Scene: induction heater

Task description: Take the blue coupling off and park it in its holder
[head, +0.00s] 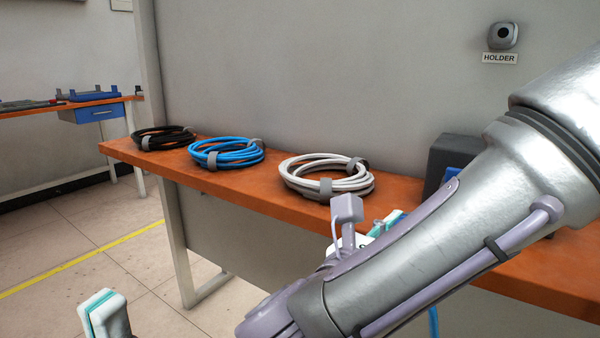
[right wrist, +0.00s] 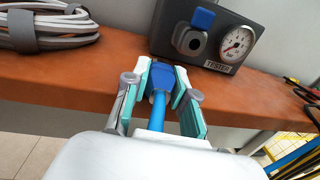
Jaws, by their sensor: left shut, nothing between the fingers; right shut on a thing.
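The blue coupling (right wrist: 160,77) is between the teal-padded fingers of my right gripper (right wrist: 162,68), with its blue hose (right wrist: 159,112) running back toward the wrist. My right gripper is shut on it, in front of the tester (right wrist: 258,22) and visibly apart from it. The tester has a dark round port under a blue block. In the head view my right arm hides the coupling and most of the tester. The holder (head: 503,35) is a grey wall fitting with a dark round opening and nothing in it. My left gripper (head: 103,315) is shut and empty at the bottom left.
The orange bench (head: 240,183) carries black (head: 163,138), blue (head: 226,153) and white (head: 327,176) hose coils. The wall between the coils and the holder is bare. A second bench (head: 60,108) stands at the far left. Open floor lies in front of the benches.

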